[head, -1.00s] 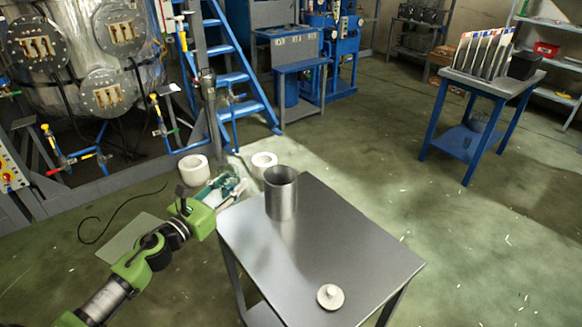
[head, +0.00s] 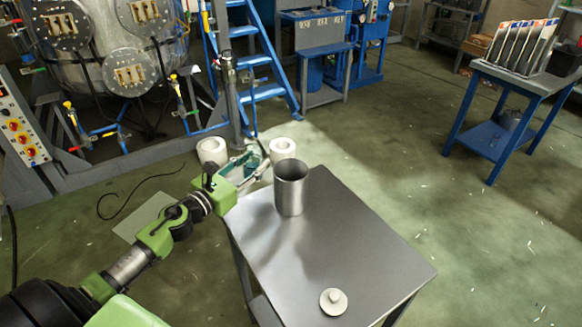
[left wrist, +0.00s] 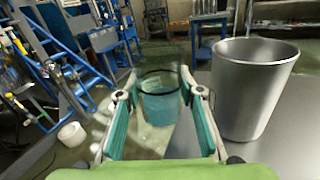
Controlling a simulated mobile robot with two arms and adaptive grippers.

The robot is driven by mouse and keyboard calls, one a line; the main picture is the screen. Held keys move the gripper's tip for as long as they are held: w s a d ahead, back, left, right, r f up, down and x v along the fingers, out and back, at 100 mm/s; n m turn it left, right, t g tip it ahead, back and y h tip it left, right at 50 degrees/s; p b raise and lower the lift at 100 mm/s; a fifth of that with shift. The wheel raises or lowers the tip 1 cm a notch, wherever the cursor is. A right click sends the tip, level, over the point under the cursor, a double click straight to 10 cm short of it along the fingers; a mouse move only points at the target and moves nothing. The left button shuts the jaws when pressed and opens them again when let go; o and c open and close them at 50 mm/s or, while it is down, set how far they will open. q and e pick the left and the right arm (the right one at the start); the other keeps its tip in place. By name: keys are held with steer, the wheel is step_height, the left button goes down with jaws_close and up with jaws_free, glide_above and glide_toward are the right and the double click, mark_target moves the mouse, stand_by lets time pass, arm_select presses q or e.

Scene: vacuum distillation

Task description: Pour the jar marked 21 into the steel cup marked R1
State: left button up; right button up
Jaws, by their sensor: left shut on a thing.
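The steel cup (head: 291,190) stands upright and open-topped on the grey metal table, near its far left corner. It also shows large at the right in the left wrist view (left wrist: 250,92). My left gripper (head: 252,168) is left of the cup, beside the table's far left edge. In the left wrist view its teal fingers are shut on a clear jar (left wrist: 159,104) with a dark rim. The jar looks about upright and apart from the cup. Its contents and number cannot be made out, and no R1 mark is readable. My right gripper is not in view.
A pale knobbed lid (head: 333,300) lies near the table's front edge. The middle of the metal table (head: 340,240) is clear. Two white rolls (head: 212,151) are on the floor behind. A blue side table (head: 510,85) stands far right.

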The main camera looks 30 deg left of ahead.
arm_select(q)
steer(key=shift+d+r+m+p, duration=0.25)
steer(key=shift+r+m+p, duration=0.1)
steer(key=shift+m, duration=0.25)
steer(key=shift+d+r+m+p, duration=0.35)
steer(key=shift+d+m+p, duration=0.2)
steer(key=shift+m+p, duration=0.45)
step_height(320, 180, up, 6)
steer(key=d+m+p, duration=0.2)
steer(key=m+p, duration=0.2)
steer(key=p, duration=0.6)
steer(key=shift+d+r+m+g+y+p, duration=0.15)
steer(key=shift+m+g+y+p, duration=0.15)
steer(key=shift+p, duration=0.1)
steer(key=shift+r+m+p, duration=0.4)
steer(key=shift+m+p, duration=0.3)
steer(key=shift+p, duration=0.2)
steer(key=shift+f+m+y+p, duration=0.25)
steer(key=shift+f+m, duration=0.15)
steer(key=shift+m, duration=0.35)
steer(key=shift+f+m+y+p, duration=0.25)
steer(key=shift+f+m, duration=0.1)
steer(key=shift+m, duration=0.4)
steer(key=shift+d+r+m+p, duration=0.4)
steer(key=shift+d+m+p, duration=0.35)
steer(key=shift+p, duration=0.75)
steer(key=shift+r+m+y+p, duration=0.3)
steer(key=shift+m+p, duration=0.25)
steer(key=shift+p, duration=0.35)
